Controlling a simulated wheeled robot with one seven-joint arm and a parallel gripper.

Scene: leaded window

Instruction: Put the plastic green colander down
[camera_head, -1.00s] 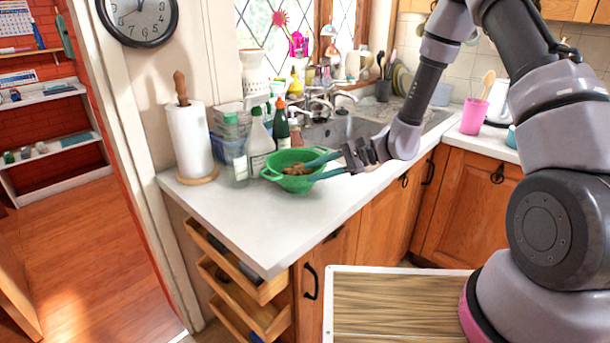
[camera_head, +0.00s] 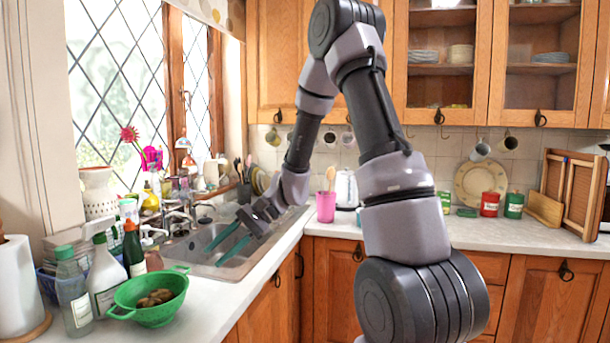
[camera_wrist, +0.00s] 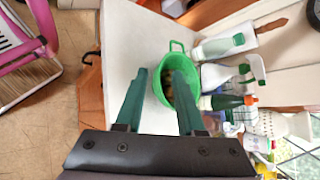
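The plastic green colander (camera_head: 140,314) stands upright on the white worktop (camera_head: 205,318), in front of the bottles, with several brown lumps (camera_head: 155,298) inside. My gripper (camera_head: 213,256) is to the right of the colander, at the sink's near edge. Its two teal fingers are spread, with nothing visible between them, and look apart from the colander in the head view. In the wrist view the colander (camera_wrist: 168,56) lies beyond my gripper (camera_wrist: 158,72). One finger overlaps its bowl in that view and hides part of it.
A clear bottle (camera_head: 73,295), a white spray bottle (camera_head: 106,275) and a dark green bottle (camera_head: 133,250) crowd behind the colander. A paper towel roll (camera_head: 18,290) is at left. The sink (camera_head: 258,243) lies behind my gripper. A pink cup (camera_head: 326,207) stands farther back.

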